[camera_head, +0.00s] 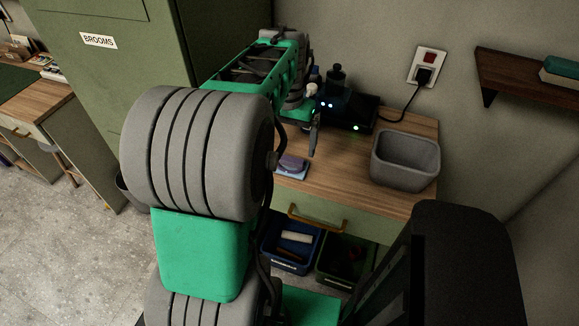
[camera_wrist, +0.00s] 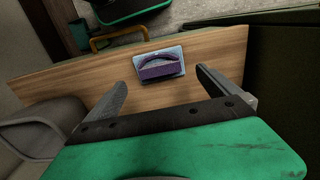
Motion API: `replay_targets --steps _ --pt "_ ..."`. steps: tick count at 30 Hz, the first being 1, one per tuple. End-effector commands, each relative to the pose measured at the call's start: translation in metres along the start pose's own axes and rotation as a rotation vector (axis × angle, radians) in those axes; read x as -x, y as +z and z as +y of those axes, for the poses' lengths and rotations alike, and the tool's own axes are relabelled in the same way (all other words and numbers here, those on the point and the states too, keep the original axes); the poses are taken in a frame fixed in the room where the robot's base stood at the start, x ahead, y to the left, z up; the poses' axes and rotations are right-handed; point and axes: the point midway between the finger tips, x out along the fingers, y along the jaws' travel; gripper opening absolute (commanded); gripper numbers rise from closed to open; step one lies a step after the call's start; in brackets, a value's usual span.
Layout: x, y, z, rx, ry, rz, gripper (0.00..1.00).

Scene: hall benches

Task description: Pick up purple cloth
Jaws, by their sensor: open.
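The purple cloth (camera_wrist: 161,67) is a small folded, rounded piece lying on a light blue flat item (camera_wrist: 176,52) on the wooden bench top. In the head view the cloth (camera_head: 291,162) lies near the bench's front edge, partly hidden by my arm. My gripper (camera_wrist: 162,84) is open and empty, with one finger on each side of the cloth in the wrist view. In the head view one finger of my gripper (camera_head: 313,138) shows above the bench, just behind and right of the cloth. I cannot tell the exact height gap.
A grey bin (camera_head: 405,160) stands on the bench (camera_head: 345,185) at right. A black device with lights (camera_head: 352,113) and several bottles stand at the back. Below are a drawer handle (camera_head: 315,222) and open crates (camera_head: 291,246). A green cabinet (camera_head: 105,75) stands at left.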

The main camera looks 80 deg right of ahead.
Motion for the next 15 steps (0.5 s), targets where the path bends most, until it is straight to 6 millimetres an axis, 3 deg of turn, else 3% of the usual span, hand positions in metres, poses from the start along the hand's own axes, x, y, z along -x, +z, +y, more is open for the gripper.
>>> replay_targets --steps 12,15 --pt "-0.066 -0.001 0.002 0.003 0.001 -0.004 1.0" --pt "-0.071 -0.002 0.002 0.003 0.0 0.0 1.0"
